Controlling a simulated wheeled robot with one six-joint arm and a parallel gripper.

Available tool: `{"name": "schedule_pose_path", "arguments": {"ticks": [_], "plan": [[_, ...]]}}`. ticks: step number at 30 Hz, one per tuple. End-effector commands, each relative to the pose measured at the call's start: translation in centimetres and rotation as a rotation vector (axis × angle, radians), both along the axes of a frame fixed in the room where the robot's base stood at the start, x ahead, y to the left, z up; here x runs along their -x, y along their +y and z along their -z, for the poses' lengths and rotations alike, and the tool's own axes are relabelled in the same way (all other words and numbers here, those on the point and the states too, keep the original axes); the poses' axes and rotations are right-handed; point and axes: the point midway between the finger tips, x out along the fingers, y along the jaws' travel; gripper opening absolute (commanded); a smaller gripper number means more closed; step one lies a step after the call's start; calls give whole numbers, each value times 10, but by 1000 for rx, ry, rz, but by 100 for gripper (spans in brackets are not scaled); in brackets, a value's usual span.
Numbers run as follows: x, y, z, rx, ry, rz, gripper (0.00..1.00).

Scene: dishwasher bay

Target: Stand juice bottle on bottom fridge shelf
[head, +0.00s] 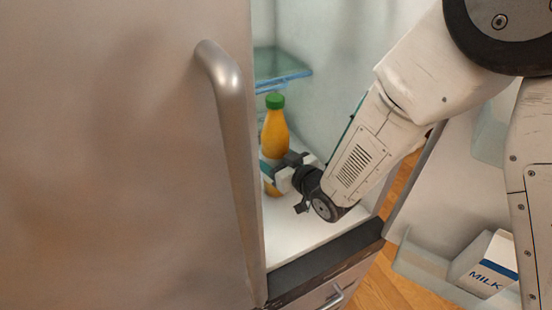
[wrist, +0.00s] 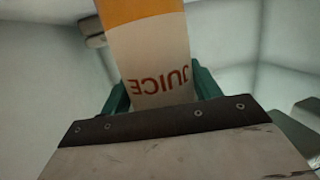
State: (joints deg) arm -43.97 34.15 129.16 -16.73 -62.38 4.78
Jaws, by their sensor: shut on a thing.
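The juice bottle (head: 275,133) is orange with a green cap and stands upright inside the fridge, low over the white bottom shelf (head: 300,232). My gripper (head: 271,172) reaches in from the right and is shut around the bottle's lower part. In the wrist view the bottle (wrist: 150,50) shows its white label with "JUICE" upside down, between the two green fingers of my gripper (wrist: 162,88).
A closed steel fridge door (head: 110,150) with a vertical handle (head: 228,120) covers the left. A glass shelf (head: 283,68) is above and behind the bottle. The open right door holds a milk carton (head: 485,270) in its bin. Shelf room is clear right of the bottle.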

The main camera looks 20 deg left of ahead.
Motion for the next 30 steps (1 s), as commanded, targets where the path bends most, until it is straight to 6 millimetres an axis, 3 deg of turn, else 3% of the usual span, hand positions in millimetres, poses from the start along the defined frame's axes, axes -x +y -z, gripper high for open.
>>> {"name": "schedule_pose_path", "arguments": {"ticks": [10, 11, 12, 23, 30], "plan": [[-1, 1, 1, -5, -4, 0, 6], [0, 0, 2, -2, -1, 0, 71], [0, 0, 2, -2, -1, 0, 82], [0, 0, -2, -3, -2, 0, 84], [19, -33, -10, -2, -1, 2, 84]]}}
